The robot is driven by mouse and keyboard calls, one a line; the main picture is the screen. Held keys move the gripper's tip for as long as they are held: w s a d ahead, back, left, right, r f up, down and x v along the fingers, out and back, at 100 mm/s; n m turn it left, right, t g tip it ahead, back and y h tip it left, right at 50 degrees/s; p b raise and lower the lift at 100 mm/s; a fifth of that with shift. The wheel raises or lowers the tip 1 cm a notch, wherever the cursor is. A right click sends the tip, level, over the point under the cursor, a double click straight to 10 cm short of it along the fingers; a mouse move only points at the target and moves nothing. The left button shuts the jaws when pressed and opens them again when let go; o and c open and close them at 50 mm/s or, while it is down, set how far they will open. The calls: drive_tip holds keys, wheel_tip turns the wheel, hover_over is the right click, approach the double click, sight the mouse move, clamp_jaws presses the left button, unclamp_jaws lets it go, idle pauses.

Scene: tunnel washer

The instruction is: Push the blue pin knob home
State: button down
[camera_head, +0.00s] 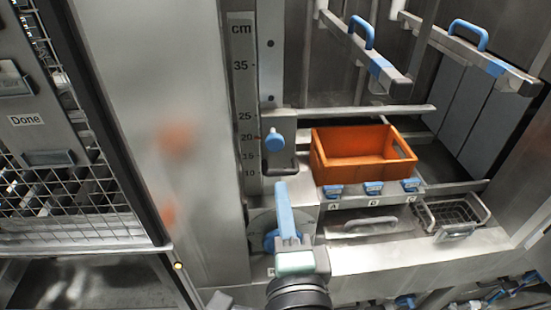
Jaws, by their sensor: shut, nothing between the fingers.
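The blue pin knob (274,139) sticks out from a grey metal block beside the upright cm scale (243,100), near the 20 mark. I cannot tell how far its pin is in. My gripper (281,188) rises from the bottom middle with long blue fingers shut and empty. Its fingertips are below the knob in the picture and apart from it. How far they are from it in depth is hard to tell.
An orange crate (318,164) stands right of the knob, above several blue-tabbed latches. Two rails with blue handles (362,32) hang above it. A wire basket (428,216) is at right. A round fitting (262,222) is partly hidden behind my gripper. A mesh cage (70,205) stands left.

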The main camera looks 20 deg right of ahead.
sight(274, 144)
drive_tip(key=p+x, duration=0.1)
drive_tip(key=x, duration=0.3)
drive_tip(key=p+x, duration=0.2)
drive_tip(key=x, duration=0.2)
drive_tip(key=shift+w+r, duration=0.15)
drive_tip(key=shift+r, duration=0.05)
drive_tip(key=shift+w+d+f+p, duration=0.2)
drive_tip(key=shift+w+p, duration=0.15)
drive_tip(key=shift+w, duration=0.15)
drive_tip(key=shift+b+x, duration=0.5)
drive_tip(key=shift+x, duration=0.65)
drive_tip(key=shift+r, duration=0.25)
